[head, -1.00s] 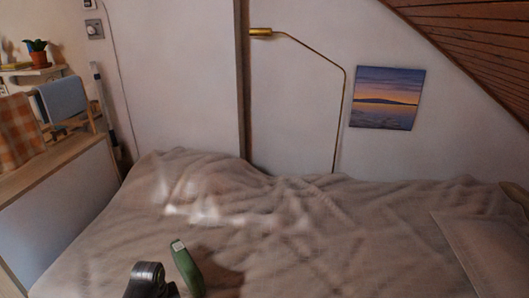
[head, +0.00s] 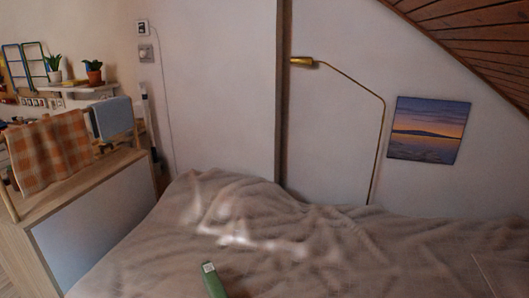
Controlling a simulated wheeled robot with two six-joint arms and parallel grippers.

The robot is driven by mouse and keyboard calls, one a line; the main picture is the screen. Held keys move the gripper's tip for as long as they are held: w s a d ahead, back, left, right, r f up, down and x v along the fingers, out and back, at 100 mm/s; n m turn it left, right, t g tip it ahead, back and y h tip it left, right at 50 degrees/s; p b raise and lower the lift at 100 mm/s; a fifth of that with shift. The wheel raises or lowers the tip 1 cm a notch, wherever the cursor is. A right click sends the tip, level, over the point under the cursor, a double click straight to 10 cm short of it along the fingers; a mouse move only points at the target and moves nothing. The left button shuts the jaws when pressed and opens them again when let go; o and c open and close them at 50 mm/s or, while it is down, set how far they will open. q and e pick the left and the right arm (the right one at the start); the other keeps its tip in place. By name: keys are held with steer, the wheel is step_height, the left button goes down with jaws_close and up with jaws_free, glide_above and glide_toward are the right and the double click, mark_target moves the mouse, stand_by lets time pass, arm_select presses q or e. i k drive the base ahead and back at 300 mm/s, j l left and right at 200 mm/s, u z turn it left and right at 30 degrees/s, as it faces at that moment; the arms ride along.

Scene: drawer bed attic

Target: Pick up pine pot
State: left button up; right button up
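Two small potted plants stand on the wall shelf at the far left of the head view. One is in a terracotta-orange pot (head: 94,78). The other is in a whitish pot (head: 55,76) to its left. Both have short green leaves, and they are too small to tell which is the pine pot. Neither of my grippers is in view, so their state does not show.
A light shelf (head: 90,90) holds the plants. Below it are a checked orange cloth (head: 48,155), a blue cloth (head: 113,118) and a wood-topped cabinet (head: 95,178). A rumpled bed (head: 300,240) fills the front, with a green object (head: 214,281) at its lower edge.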

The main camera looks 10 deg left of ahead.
mark_target(11, 174)
steer(key=u, duration=1.85)
steer(key=j+u, duration=0.3)
steer(key=i+j+u, duration=0.25)
steer(key=j, duration=0.2)
steer(key=i+j+u, duration=0.2)
steer(key=i+j, duration=0.55)
steer(key=i+j+u, duration=0.2)
steer(key=i+j, duration=0.45)
steer(key=i+z, duration=0.3)
steer(key=i+j+z, duration=0.1)
steer(key=i+z, duration=0.2)
steer(key=i, duration=0.25)
steer(key=i+j+z, duration=0.25)
steer(key=i, duration=0.15)
steer(key=i+j+z, duration=0.15)
steer(key=i+z, duration=0.15)
steer(key=i+j+z, duration=0.1)
steer(key=i+z, duration=0.15)
steer(key=z, duration=0.25)
steer(key=i+j+z, duration=0.2)
steer(key=z, duration=0.25)
steer(key=i+j+z, duration=0.25)
steer(key=z, duration=0.25)
steer(key=i+j+z, duration=0.15)
steer(key=j+z, duration=0.3)
steer(key=l, duration=0.1)
